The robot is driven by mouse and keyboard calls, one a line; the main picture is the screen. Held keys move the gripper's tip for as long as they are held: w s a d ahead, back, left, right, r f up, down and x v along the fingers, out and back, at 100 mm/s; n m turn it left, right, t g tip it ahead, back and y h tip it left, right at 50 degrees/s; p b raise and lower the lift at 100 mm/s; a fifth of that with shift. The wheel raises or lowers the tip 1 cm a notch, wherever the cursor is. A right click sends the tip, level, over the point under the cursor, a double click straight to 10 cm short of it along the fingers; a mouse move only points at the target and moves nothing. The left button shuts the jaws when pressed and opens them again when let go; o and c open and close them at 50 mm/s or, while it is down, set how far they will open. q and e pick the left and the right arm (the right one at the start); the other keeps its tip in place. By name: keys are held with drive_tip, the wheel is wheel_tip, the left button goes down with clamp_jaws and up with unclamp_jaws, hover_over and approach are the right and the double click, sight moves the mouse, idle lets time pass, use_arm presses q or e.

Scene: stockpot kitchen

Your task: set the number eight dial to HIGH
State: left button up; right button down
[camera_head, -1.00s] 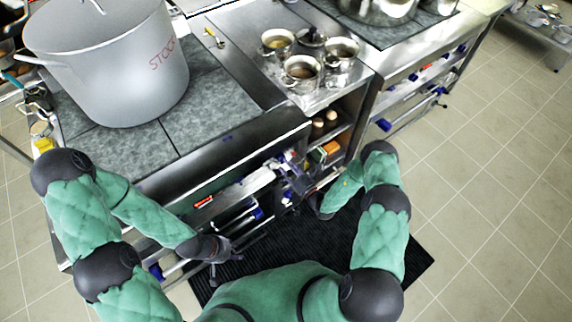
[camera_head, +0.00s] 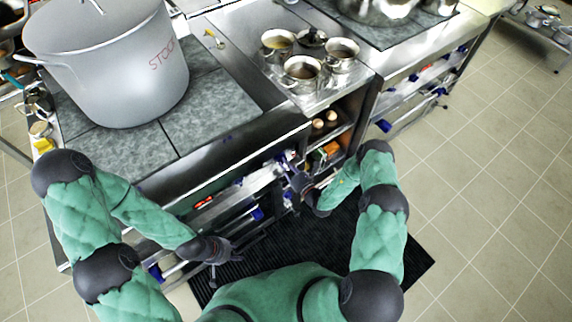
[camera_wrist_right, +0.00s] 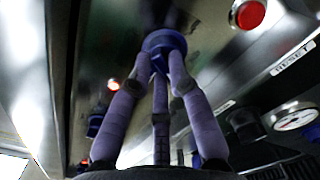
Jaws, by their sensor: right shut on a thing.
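In the right wrist view, the fingers of my right gripper (camera_wrist_right: 162,72) are closed around a blue dial (camera_wrist_right: 165,40) on the steel front panel. The fingers hide part of the dial, and I cannot read a number or a HIGH mark on it. In the head view my right gripper (camera_head: 295,175) is at the stove front, below the counter edge. My left gripper (camera_head: 213,272) hangs low in front of the stove, apart from the panel. It is too small to tell whether it is open or shut.
A red button (camera_wrist_right: 250,14) and a RESET label (camera_wrist_right: 293,58) are right of the dial. A gauge (camera_wrist_right: 296,117) sits lower right. A large stockpot (camera_head: 110,70) stands on the cooktop, with small pots (camera_head: 302,75) to its right. Open floor lies at right.

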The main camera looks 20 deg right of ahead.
drive_tip(key=shift+d+m, duration=0.1)
drive_tip(key=shift+m, duration=1.1)
drive_tip(key=c, duration=1.2)
unclamp_jaws()
drive_tip(key=shift+o, duration=0.2)
drive_tip(key=v, duration=1.2)
